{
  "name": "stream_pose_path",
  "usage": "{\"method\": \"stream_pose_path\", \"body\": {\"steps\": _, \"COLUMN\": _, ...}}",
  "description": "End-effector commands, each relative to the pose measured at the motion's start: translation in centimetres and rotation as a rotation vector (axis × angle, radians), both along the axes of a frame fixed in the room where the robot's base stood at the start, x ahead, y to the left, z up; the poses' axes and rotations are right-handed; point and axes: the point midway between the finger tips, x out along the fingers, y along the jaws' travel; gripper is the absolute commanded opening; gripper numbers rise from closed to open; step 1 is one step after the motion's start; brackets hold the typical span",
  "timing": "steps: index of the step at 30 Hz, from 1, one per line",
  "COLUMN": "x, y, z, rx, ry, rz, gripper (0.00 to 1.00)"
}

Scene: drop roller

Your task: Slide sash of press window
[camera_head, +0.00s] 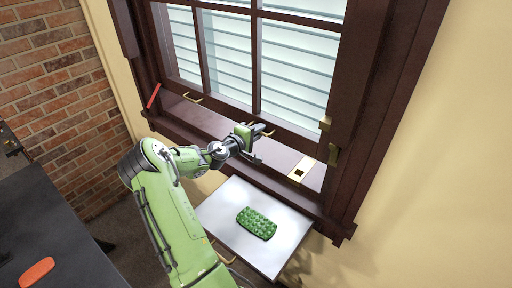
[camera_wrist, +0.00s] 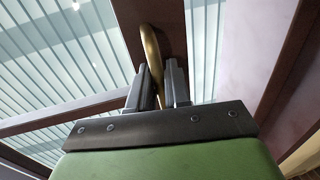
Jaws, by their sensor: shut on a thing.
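The press window's dark brown sash (camera_head: 226,104) has glass panes and a bottom rail with brass handles. The left brass handle (camera_head: 193,98) is free. My gripper (camera_head: 254,138) is at the rail's middle, at the other brass handle (camera_head: 268,131). In the wrist view my gripper's fingers (camera_wrist: 160,88) are shut on this curved handle (camera_wrist: 151,48). The fingers hide its lower part.
A white table (camera_head: 222,206) with a green studded tray (camera_head: 257,223) stands below the window. A dark table (camera_head: 70,235) with an orange-red object (camera_head: 37,272) is at lower left. A brick wall (camera_head: 50,80) is at left. Brass fittings (camera_head: 331,154) sit at the right jamb.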

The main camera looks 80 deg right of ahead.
Motion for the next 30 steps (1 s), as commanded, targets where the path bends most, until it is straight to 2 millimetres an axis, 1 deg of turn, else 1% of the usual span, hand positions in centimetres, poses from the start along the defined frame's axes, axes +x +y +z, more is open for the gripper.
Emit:
{"method": "stream_pose_path", "body": {"steps": 1, "x": 0.0, "y": 0.2, "z": 1.6, "rx": 0.012, "ry": -0.006, "rz": -0.002, "gripper": 0.0}}
{"method": "stream_pose_path", "body": {"steps": 6, "x": 0.0, "y": 0.2, "z": 5.3, "rx": 0.016, "ry": -0.004, "rz": -0.003, "gripper": 0.0}}
{"method": "stream_pose_path", "body": {"steps": 9, "x": 0.0, "y": 0.2, "z": 7.1, "rx": 0.013, "ry": -0.004, "rz": -0.003, "gripper": 0.0}}
{"method": "stream_pose_path", "body": {"steps": 12, "x": 0.0, "y": 0.2, "z": 8.2, "rx": 0.013, "ry": -0.004, "rz": -0.003, "gripper": 0.0}}
{"method": "stream_pose_path", "body": {"steps": 16, "x": 0.0, "y": 0.2, "z": 8.6, "rx": 0.018, "ry": -0.005, "rz": -0.003, "gripper": 0.0}}
{"method": "stream_pose_path", "body": {"steps": 27, "x": 0.0, "y": 0.3, "z": 8.4, "rx": 0.025, "ry": -0.006, "rz": -0.003, "gripper": 0.0}}
{"method": "stream_pose_path", "body": {"steps": 28, "x": 0.0, "y": 0.3, "z": 8.4, "rx": 0.025, "ry": -0.006, "rz": -0.003, "gripper": 0.19}}
{"method": "stream_pose_path", "body": {"steps": 30, "x": 0.0, "y": 0.3, "z": 8.3, "rx": 0.026, "ry": -0.006, "rz": -0.002, "gripper": 0.3}}
